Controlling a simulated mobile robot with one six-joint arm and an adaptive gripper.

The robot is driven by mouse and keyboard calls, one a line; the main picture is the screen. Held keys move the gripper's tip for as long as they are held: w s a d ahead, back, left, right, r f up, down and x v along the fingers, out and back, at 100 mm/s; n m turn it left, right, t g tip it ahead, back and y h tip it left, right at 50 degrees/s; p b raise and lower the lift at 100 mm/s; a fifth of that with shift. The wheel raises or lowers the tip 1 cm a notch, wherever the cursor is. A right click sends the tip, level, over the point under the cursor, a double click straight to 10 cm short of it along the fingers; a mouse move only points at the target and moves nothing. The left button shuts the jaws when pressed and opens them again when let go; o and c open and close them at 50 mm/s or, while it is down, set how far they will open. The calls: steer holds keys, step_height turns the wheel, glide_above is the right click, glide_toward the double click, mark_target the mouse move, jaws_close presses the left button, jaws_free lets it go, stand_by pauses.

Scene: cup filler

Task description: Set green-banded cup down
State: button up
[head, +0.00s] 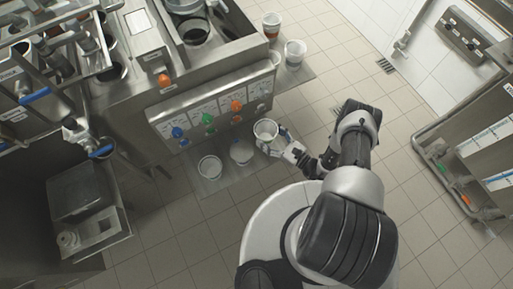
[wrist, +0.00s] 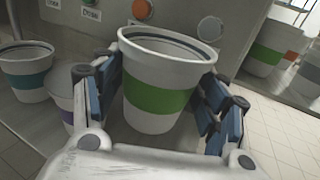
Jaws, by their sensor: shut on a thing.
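The green-banded cup (wrist: 155,95) is white with a wide green band and looks empty inside. My gripper (head: 281,143) is shut on it, with blue-padded fingers on both sides, and the cup stands upright between them. In the head view the cup (head: 265,130) is at the right end of the row in front of the dispenser panel.
A teal-banded cup (wrist: 27,72) and a purple-banded cup (wrist: 62,104) stand to its left. The panel (head: 215,107) with coloured knobs is close behind. Another green-banded cup (wrist: 268,50) and a grey-banded cup (wrist: 304,76) stand at the right. Tiled floor is open to the right.

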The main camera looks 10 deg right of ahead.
step_height(320, 180, down, 9)
steer(key=b, duration=0.3)
steer(key=shift+r+b, duration=0.15)
steer(key=shift+b, duration=0.25)
steer(key=o, duration=0.7)
steer(key=shift+r, duration=0.15)
